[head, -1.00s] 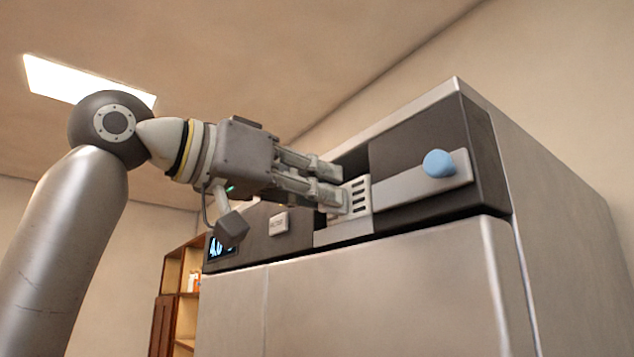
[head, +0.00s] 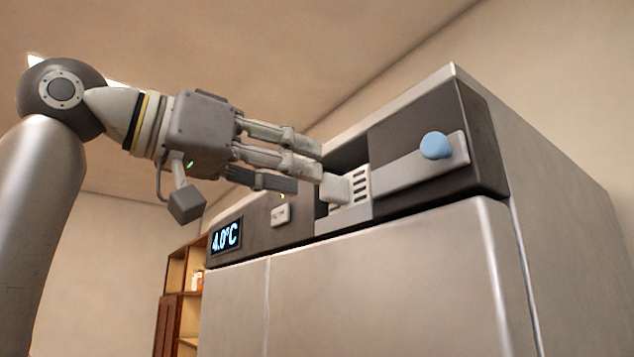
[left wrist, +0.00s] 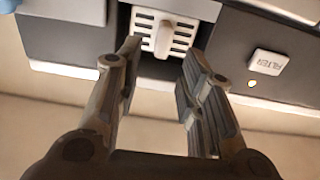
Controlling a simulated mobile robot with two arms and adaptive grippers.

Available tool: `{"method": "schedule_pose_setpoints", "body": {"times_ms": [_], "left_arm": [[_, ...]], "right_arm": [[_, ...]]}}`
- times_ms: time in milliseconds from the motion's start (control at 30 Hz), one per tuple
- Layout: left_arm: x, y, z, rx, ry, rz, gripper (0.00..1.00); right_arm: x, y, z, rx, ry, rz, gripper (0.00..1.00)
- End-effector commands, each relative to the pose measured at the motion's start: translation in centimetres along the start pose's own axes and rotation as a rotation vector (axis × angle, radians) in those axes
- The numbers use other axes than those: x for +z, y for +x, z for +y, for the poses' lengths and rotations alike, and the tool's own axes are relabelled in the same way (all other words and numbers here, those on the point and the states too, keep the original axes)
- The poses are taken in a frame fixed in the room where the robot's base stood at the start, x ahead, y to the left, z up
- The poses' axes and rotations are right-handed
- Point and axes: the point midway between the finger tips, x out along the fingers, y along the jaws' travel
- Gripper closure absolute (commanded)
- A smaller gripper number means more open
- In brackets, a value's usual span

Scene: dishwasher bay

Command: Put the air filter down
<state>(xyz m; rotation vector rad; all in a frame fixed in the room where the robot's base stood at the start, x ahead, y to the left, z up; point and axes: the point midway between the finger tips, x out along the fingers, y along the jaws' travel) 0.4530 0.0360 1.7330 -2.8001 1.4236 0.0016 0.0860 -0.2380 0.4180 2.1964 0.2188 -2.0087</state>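The air filter (head: 361,186), a pale slotted piece with a protruding grip tab (head: 335,189), sits in the opening of the cabinet's dark top panel. In the left wrist view the filter (left wrist: 180,36) shows its slots and tab between and beyond my fingertips. My left gripper (head: 308,168) is open and empty, its fingers apart and just left of the tab in the head view. In the left wrist view the left gripper (left wrist: 161,54) has clear space between its fingers. How deep the filter sits is hidden. My right gripper is out of view.
A pale bar with a blue knob (head: 436,146) lies right of the filter. Left of it are a small labelled button (head: 280,215) with a small light and a 4.0°C display (head: 226,236). Wooden shelves (head: 180,290) stand behind at left. Free room lies left of the cabinet front.

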Motion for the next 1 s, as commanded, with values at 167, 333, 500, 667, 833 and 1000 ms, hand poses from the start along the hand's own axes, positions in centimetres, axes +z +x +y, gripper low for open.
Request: {"method": "schedule_pose_setpoints", "body": {"times_ms": [167, 333, 500, 667, 833, 1000], "left_arm": [[0.2, -4.0, -0.1, -0.002, 0.0, 0.003, 0.65], [0.1, -6.4, 0.0, -0.002, 0.0, 0.001, 0.65], [0.0, -7.3, 0.0, 0.0, 0.0, 0.001, 0.65], [0.0, -7.4, 0.0, 0.0, 0.0, 0.0, 0.65], [0.0, -7.3, 0.0, -0.001, 0.0, 0.001, 0.65], [0.0, -7.3, 0.0, -0.001, 0.0, 0.001, 0.65]], "right_arm": [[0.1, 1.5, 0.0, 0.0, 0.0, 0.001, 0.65], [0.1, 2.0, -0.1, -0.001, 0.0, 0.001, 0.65], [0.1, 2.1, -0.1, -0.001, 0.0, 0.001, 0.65], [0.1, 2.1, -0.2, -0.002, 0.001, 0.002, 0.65], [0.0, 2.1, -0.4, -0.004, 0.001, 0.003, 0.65], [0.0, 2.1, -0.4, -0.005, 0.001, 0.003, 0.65]]}}
